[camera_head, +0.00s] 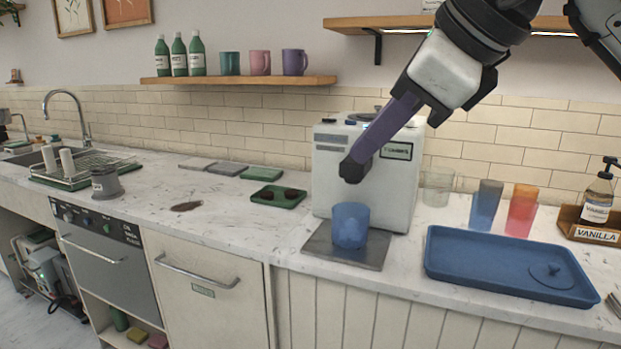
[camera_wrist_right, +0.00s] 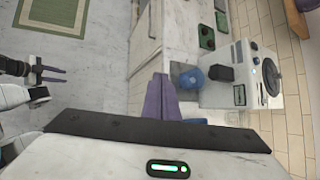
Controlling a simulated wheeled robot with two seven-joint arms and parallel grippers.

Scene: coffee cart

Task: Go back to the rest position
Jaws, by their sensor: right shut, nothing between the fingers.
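My right gripper (camera_head: 352,172) hangs in front of the white coffee machine (camera_head: 332,140) in the head view, its purple fingers together and empty. In the right wrist view the purple fingers (camera_wrist_right: 160,100) also show closed. A blue cup (camera_head: 350,226) stands on the grey mat (camera_head: 318,247) before the machine, below and apart from the fingers. My left gripper (camera_wrist_right: 52,74) shows at the left of the right wrist view, over the floor, with a gap between its two fingers. It is outside the head view.
A blue tray (camera_head: 440,262) with a round lid lies on the counter at right. Tumblers (camera_head: 486,206) and a vanilla bottle (camera_head: 598,195) stand behind it. A green tray (camera_head: 273,196) lies left of the machine. A shelf (camera_head: 238,80) with mugs and bottles hangs above. A dark spill (camera_head: 186,206) marks the left counter.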

